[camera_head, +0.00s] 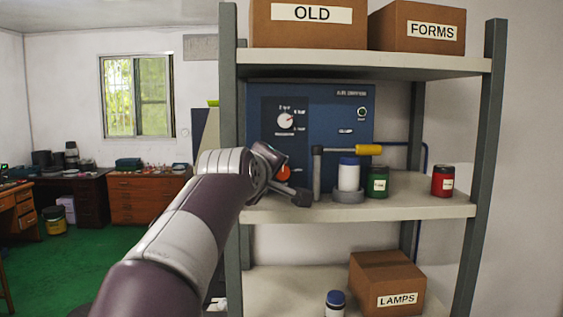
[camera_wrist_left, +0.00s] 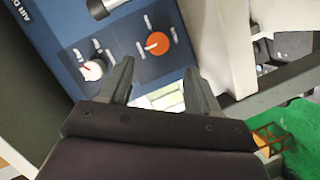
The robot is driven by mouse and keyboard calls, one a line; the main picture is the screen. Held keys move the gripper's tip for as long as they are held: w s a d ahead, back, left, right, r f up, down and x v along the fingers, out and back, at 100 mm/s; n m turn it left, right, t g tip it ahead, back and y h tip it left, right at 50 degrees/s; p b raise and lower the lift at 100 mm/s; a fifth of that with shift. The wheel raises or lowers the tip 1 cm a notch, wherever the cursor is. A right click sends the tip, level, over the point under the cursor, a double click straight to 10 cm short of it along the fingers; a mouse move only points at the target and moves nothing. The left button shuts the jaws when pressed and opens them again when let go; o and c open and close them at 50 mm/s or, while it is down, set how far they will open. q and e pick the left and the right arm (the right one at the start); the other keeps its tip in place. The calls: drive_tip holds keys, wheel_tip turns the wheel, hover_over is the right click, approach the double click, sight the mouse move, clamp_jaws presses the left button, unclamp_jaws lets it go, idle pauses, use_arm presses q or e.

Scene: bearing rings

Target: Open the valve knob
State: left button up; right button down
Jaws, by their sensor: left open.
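A round orange knob (camera_head: 283,173) sits low on the blue panel (camera_head: 335,120), partly hidden by my left wrist. In the left wrist view the orange knob (camera_wrist_left: 157,43) has a white mark across it and shows beyond the fingertips, between their lines. My left gripper (camera_head: 290,180) is in front of the panel's lower part; its two fingers stand apart in the left wrist view (camera_wrist_left: 158,70), with nothing between them. No contact with the knob shows. My right gripper is not in view.
A white dial (camera_head: 285,120) is above the knob. A grey post (camera_head: 229,80) stands close left.

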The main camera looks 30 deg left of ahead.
sight(282, 172)
use_arm(q)
drive_tip(key=x, duration=0.2)
drive_tip(key=d+p+x, duration=0.1)
drive_tip(key=x, duration=0.1)
drive_tip(key=p+x, duration=0.1)
drive_tip(key=x, duration=0.1)
drive_tip(key=shift+w+d+r, duration=0.1)
drive_tip(key=shift+w+d, duration=0.05)
drive_tip(key=shift+w, duration=0.4)
drive_tip(key=shift+w+p, duration=0.25)
drive_tip(key=shift+p, duration=0.1)
drive_tip(key=shift+a+f, duration=0.25)
drive_tip(key=shift+a, duration=0.15)
drive_tip(key=shift+s+a, duration=0.15)
drive_tip(key=shift+s, duration=0.05)
drive_tip(key=shift+w+d, duration=0.15)
drive_tip(key=shift+d, duration=0.05)
drive_tip(key=c, duration=1)
drive_tip(key=shift+c, duration=0.2)
